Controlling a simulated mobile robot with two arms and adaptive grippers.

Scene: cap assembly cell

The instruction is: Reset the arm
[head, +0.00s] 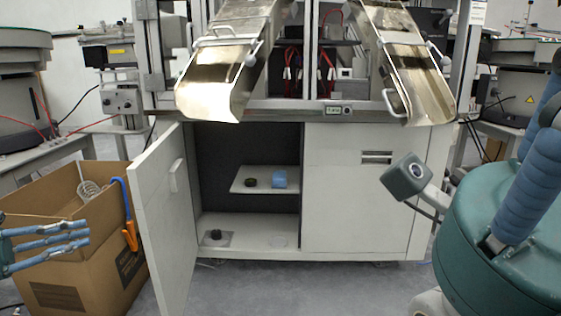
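My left gripper (86,236) shows at the left edge of the head view, its blue fingers pointing right in front of the cardboard box. The fingers lie close together in the picture, and I cannot tell whether they are open or shut. I see nothing held in them. My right gripper is not in view. Teal and blue parts fill the right side and hide the floor behind them.
A white cabinet (345,190) stands ahead, its left door (160,220) swung open towards me. Inside, a shelf (262,188) bears a dark round piece (250,182) and a blue piece (279,178). A cardboard box (85,275) stands left. Metal chutes (225,75) overhang the cabinet.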

